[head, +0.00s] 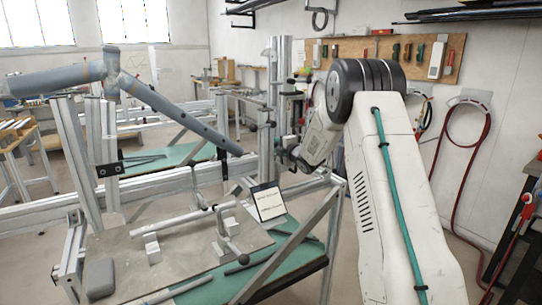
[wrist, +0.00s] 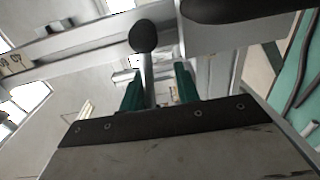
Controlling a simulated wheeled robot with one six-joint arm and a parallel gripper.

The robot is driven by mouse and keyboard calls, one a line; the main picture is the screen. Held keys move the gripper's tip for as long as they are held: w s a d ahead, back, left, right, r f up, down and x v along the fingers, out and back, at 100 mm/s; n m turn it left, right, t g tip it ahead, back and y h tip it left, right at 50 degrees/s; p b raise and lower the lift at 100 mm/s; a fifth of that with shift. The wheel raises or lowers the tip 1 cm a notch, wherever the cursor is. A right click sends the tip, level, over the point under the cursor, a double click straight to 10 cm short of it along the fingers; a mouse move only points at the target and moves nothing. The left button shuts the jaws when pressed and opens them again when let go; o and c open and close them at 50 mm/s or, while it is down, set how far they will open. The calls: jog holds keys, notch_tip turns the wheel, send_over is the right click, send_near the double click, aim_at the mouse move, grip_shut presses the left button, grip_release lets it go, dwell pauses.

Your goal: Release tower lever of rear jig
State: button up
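In the wrist view, a lever with a round black knob (wrist: 143,36) and a pale metal shaft stands between the two green fingers of my gripper (wrist: 158,88). The fingers are apart. The shaft is close to the left finger, and a gap shows to the right finger. I cannot tell whether the left finger touches it. In the head view, my gripper (head: 285,150) is beside the upright aluminium tower (head: 266,155) of the jig, behind the grey frame tube. The lever is too small to make out clearly there.
A grey bicycle-like frame tube (head: 180,113) slopes down toward the tower. A worktop with clamps (head: 185,250) and a small sign (head: 268,201) stands in front. In the wrist view, a large dark rounded part (wrist: 240,8) lies just beyond the fingers at upper right.

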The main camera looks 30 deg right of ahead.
jog(key=s+a+r+m+g+h, duration=0.1)
jog(key=s+a+r+m+g, duration=0.1)
jog(key=s, duration=0.7)
jog(key=s+a+r+m+g+h, duration=0.1)
jog(key=s+a+r+m+g, duration=0.2)
jog(key=s, duration=0.6)
jog(key=s+a+r+m+g+h, duration=0.1)
jog(key=s+a+r+m+g, duration=0.2)
jog(key=s+a+m, duration=0.3)
jog(key=shift+s+a+r+h, duration=0.35)
jog(key=shift+s+a, duration=0.3)
jog(key=shift+s, duration=0.75)
jog(key=shift+f, duration=0.1)
